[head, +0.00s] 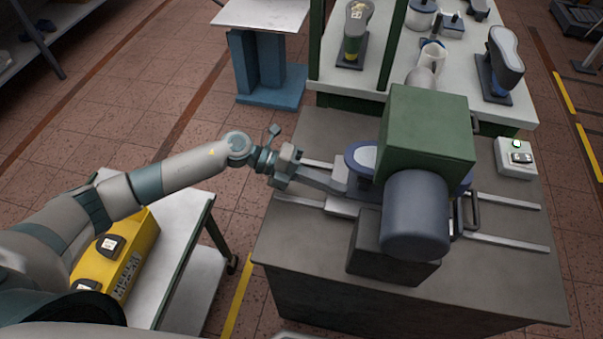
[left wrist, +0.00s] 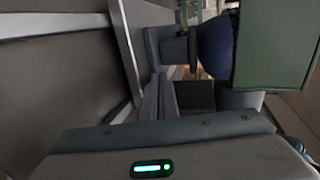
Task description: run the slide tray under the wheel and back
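The grinding machine has a green housing (head: 425,130), a dark blue-grey motor drum (head: 415,215) and a blue wheel (head: 358,155) at its left side. Pale slide rails (head: 510,241) run left to right beneath it. The slide tray is mostly hidden under the machine; a grey part that looks like its left end (left wrist: 165,50) shows in the left wrist view, beside the wheel (left wrist: 215,45). My left gripper (head: 335,183) reaches in from the left, low beside the wheel, its fingers at this grey part. Whether they grip it is unclear. My right gripper is out of view.
The dark bench top (head: 300,240) is clear at its front left. A black handle (head: 467,213) stands right of the drum. A switch box (head: 516,157) with a green light sits at the right. A yellow box (head: 130,255) is on the left cart.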

